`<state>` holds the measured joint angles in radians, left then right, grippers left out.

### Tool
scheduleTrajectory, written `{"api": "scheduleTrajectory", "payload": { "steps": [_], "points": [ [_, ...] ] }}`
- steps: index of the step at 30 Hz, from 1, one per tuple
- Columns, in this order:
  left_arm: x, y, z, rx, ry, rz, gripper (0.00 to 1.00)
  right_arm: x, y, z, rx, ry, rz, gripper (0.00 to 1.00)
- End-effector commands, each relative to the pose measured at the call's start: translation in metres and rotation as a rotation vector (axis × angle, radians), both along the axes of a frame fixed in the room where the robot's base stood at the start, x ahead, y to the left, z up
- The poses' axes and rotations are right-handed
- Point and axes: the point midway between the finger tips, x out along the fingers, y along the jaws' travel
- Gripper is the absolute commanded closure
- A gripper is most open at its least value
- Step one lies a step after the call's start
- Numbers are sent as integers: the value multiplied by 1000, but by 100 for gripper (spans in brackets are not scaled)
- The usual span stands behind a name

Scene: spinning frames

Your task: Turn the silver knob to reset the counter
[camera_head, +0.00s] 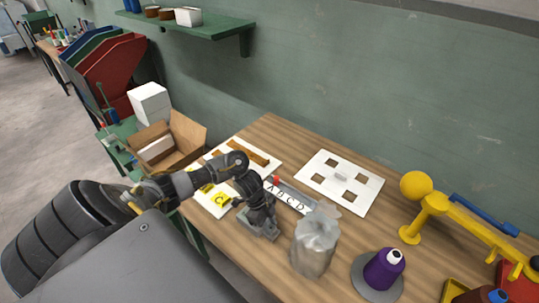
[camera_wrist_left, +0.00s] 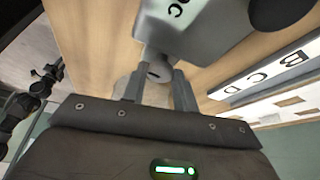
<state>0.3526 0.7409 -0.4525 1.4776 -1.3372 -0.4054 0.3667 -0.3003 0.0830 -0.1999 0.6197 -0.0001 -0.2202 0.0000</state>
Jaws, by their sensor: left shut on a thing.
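The silver knob (camera_wrist_left: 158,72) shows in the left wrist view as a small rounded end on the near side of a light grey counter body (camera_wrist_left: 205,32) with a dark-lettered label. My left gripper (camera_wrist_left: 158,88) has a finger on each side of the knob and is shut on it. In the head view my left gripper (camera_head: 262,226) points down at the table, left of the clear bag. There the gripper and forearm hide the knob, and I cannot make out the counter clearly. My right gripper is not in view.
A strip lettered A B C D (camera_head: 288,196) lies beside the gripper, with a white board with square holes (camera_head: 340,181) behind. A clear plastic bag (camera_head: 314,245), a purple cone (camera_head: 383,269) and a yellow frame (camera_head: 430,206) stand to the right. A green wall (camera_head: 380,90) backs the table.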

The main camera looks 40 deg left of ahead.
Motion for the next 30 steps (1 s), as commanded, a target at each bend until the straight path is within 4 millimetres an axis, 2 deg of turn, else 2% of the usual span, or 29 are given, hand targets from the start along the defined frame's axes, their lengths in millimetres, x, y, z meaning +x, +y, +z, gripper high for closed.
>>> {"api": "scheduleTrajectory", "payload": {
  "steps": [12,30],
  "points": [
    [5,1,-1,3,-3,-388,94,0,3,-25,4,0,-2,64],
    [9,-1,1,3,-2,-923,94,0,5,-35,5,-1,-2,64]
  ]
}}
